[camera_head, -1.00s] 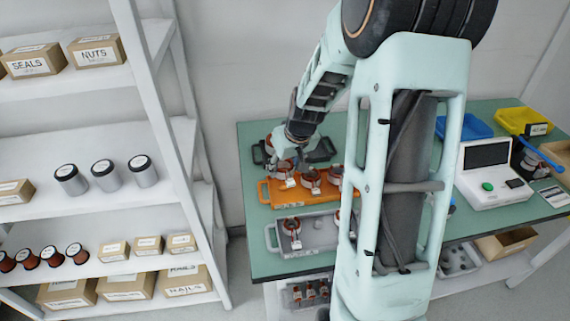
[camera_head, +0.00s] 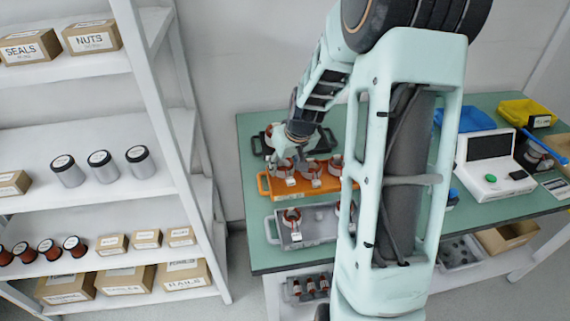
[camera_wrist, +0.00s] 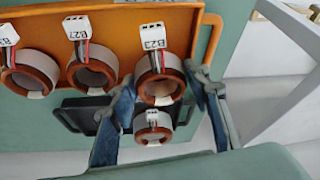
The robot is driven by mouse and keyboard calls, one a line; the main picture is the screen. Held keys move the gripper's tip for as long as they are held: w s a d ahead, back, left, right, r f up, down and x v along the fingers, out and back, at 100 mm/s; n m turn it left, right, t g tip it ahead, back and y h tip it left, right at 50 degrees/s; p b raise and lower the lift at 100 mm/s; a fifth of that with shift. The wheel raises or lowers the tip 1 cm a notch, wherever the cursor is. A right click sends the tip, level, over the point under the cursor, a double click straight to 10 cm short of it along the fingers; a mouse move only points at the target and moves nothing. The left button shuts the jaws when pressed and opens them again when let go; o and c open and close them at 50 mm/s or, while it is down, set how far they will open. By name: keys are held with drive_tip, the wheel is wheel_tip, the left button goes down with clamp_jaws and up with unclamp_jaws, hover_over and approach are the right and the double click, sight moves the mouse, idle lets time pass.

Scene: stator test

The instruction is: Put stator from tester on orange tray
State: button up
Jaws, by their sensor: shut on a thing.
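The orange tray (camera_head: 321,188) lies on the green table and holds several copper-wound stators with white connectors. My gripper (camera_head: 286,153) is at the tray's left end in the head view, at the leftmost stator (camera_head: 283,171). In the wrist view my gripper (camera_wrist: 163,84) has its fingers on both sides of that stator (camera_wrist: 160,88), labelled B23, and is shut on it. The stator is at the tray (camera_wrist: 190,12), near its handle. Whether it touches the tray floor is unclear. The white tester (camera_head: 489,186), with a dark screen and green button, stands at the right.
A black tray (camera_head: 327,144) lies behind the orange one, with a stator (camera_wrist: 152,128) showing in the wrist view. A grey tray (camera_head: 318,231) with stators lies in front. Blue (camera_head: 474,121) and yellow (camera_head: 524,112) bins stand at the back right. A shelf rack stands left.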

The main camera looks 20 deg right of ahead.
drive_tip(key=shift+f+b, duration=0.5)
drive_tip(key=shift+f, duration=0.15)
drive_tip(key=shift+f+b, duration=0.25)
drive_tip(key=shift+b, duration=0.1)
idle(0.3)
drive_tip(key=o, duration=1.3)
drive_tip(key=shift+r+p, duration=1.7)
drive_tip(key=shift+r, duration=0.8)
